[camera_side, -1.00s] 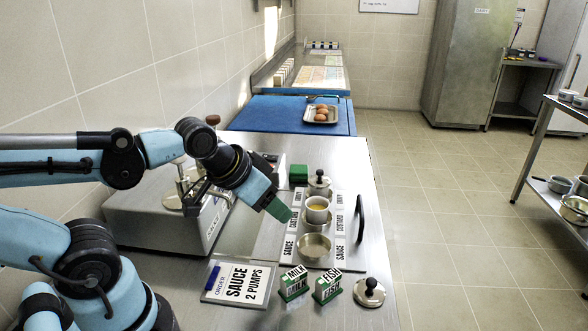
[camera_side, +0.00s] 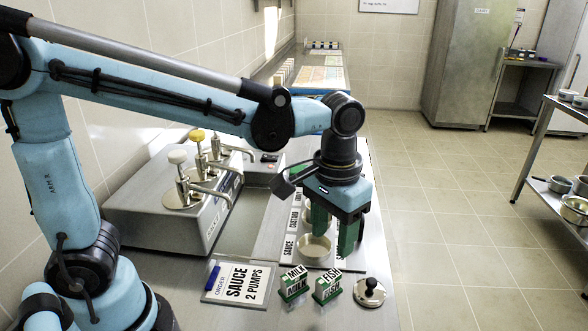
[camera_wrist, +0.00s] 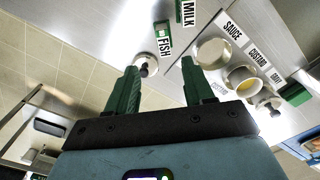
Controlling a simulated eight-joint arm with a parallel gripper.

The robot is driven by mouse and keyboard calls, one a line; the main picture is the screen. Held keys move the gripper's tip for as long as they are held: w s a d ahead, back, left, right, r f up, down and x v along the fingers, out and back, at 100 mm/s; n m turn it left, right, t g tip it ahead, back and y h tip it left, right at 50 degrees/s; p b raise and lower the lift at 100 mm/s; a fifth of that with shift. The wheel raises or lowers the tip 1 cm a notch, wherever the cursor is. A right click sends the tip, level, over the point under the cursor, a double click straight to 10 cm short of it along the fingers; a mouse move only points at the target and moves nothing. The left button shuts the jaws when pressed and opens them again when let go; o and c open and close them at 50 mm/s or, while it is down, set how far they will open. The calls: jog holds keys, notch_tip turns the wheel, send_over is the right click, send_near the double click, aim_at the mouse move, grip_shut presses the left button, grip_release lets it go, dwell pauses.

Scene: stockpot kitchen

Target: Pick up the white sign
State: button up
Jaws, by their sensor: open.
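The white sign (camera_side: 239,284), reading "SAUCE 2 PUMPS", lies in a grey holder with a blue clip near the front left of the steel counter in the side view. It does not show in the wrist view. My gripper (camera_side: 352,245) is open and empty, pointing down over the right side of the labelled tray, right of and beyond the sign. In the wrist view, the green fingers of my gripper (camera_wrist: 160,78) stand apart with nothing between them. My gripper hides part of the tray.
Green-and-white MILK (camera_side: 294,284) and FISH (camera_side: 327,287) blocks stand right of the sign. A knobbed lid (camera_side: 369,292) is beside them. An open pan (camera_side: 314,247) sits on the tray. The pump dispenser (camera_side: 168,213) stands at the left.

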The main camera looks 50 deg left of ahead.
send_over(329, 276)
jog(key=f, duration=0.6)
jog(key=shift+s+d+f, duration=0.25)
jog(key=shift+d+f, duration=0.15)
jog(key=shift+w+a+f, duration=0.15)
jog(key=shift+a+f, duration=0.05)
jog(key=shift+f, duration=0.75)
jog(key=shift+w+a+f, duration=0.15)
jog(key=shift+a+f, duration=0.05)
jog(key=shift+f, duration=1.55)
grip_shut()
